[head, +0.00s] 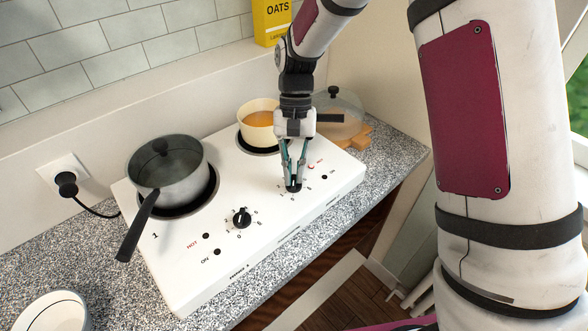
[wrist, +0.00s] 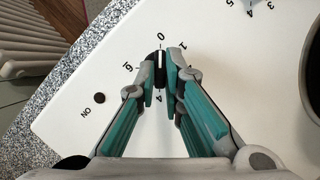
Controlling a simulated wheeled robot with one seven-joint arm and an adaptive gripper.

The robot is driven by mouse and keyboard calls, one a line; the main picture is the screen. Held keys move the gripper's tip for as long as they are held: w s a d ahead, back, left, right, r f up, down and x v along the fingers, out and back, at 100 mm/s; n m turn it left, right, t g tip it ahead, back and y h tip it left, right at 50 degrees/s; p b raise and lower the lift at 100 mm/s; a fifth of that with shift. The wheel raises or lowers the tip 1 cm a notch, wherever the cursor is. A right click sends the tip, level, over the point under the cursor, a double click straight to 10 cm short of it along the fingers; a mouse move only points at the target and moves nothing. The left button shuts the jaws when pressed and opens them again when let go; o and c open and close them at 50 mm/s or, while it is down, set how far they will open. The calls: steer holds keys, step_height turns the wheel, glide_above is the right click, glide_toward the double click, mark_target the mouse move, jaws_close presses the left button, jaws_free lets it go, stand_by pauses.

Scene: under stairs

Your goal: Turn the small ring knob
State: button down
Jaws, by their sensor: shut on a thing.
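The small ring knob (wrist: 160,64) is black with a white line, on the white hob top. In the wrist view the line runs toward the printed 0. My gripper (wrist: 160,80) is shut on this knob, one teal-padded finger on each side. In the head view my gripper (head: 293,185) points down at the knob at the right of the hob, and the fingertips mostly hide it. The small ring, at the back right, has a cream pot (head: 258,122) with orange contents on it.
The hob (head: 195,262) stands on a speckled counter. A second knob (head: 242,217) sits to the left. A lidded grey saucepan (head: 168,175) stands on the larger ring, its handle over the front.

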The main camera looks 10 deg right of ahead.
steer(key=c, duration=1.7)
jaws_free()
steer(key=shift+s+f, duration=0.2)
steer(key=shift+w+r, duration=0.1)
steer(key=shift+r, duration=0.05)
steer(key=v, duration=1.2)
steer(key=s+d+r+n+t, duration=0.1)
steer(key=s+d+r+t, duration=0.2)
steer(key=s+d+r, duration=0.4)
steer(key=s+d+r+t, duration=0.2)
steer(key=s+r+t, duration=0.25)
steer(key=s, duration=0.45)
steer(key=s+d+f+n+t, duration=0.1)
steer(key=s+d+t, duration=0.1)
steer(key=s, duration=0.5)
steer(key=shift+s+d+h, duration=0.4)
steer(key=shift+d, duration=0.25)
